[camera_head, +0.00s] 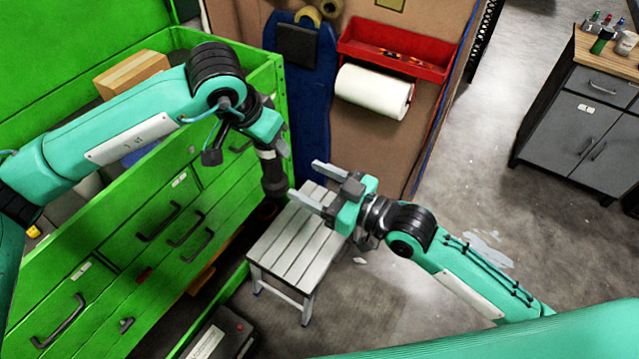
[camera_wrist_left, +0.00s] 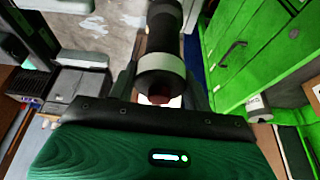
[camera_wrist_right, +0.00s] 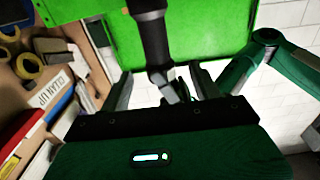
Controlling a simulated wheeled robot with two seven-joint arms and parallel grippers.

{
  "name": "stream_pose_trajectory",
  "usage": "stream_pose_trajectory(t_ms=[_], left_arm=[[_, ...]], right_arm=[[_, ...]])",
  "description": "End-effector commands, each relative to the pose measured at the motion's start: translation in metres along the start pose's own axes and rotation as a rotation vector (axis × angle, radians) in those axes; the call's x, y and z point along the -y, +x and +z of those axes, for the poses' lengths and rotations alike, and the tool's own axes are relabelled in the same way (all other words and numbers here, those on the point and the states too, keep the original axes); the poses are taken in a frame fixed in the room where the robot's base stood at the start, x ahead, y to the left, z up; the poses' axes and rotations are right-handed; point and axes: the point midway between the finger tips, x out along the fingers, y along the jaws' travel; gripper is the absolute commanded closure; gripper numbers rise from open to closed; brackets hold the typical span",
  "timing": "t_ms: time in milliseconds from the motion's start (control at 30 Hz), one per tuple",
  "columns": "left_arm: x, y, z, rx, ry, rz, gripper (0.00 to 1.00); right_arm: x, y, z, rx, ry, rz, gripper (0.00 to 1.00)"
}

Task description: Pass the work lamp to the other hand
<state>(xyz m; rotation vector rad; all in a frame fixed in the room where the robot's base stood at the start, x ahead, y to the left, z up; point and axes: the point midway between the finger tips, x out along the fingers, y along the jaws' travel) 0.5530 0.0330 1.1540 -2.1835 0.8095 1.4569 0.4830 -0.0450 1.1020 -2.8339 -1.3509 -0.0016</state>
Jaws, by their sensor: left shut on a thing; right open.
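The work lamp (camera_head: 272,176) is a black cylinder with a pale grey band near one end. It hangs roughly upright below my left gripper (camera_head: 266,146), which is shut on its banded upper part. The left wrist view shows the lamp (camera_wrist_left: 163,62) between the fingers of my left gripper (camera_wrist_left: 161,88). My right gripper (camera_head: 305,181) is open and empty, its fingers pointing left towards the lamp with a small gap. In the right wrist view the lamp (camera_wrist_right: 153,42) stands ahead, lined up between the fingertips of my right gripper (camera_wrist_right: 160,84).
A green drawer cabinet (camera_head: 190,225) with an open lid stands at left, a cardboard box (camera_head: 131,73) inside it. A grey slatted step stool (camera_head: 290,255) stands below the grippers. A paper roll (camera_head: 373,92) and red tray (camera_head: 395,50) are on the back panel.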

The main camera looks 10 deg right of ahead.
Motion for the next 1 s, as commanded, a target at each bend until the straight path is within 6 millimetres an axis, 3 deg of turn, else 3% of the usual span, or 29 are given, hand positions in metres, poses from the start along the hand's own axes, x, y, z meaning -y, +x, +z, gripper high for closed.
stream_pose_trajectory(t_ms=[600, 1000], left_arm=[[0.000, -0.001, 0.000, -0.001, 0.000, 0.000, 0.97], [0.000, -0.001, 0.000, -0.001, 0.000, 0.000, 0.97]], right_arm=[[-0.001, 0.096, 0.000, 0.001, 0.000, 0.001, 0.36], [-0.001, 0.110, 0.001, 0.002, -0.001, 0.001, 0.36]])
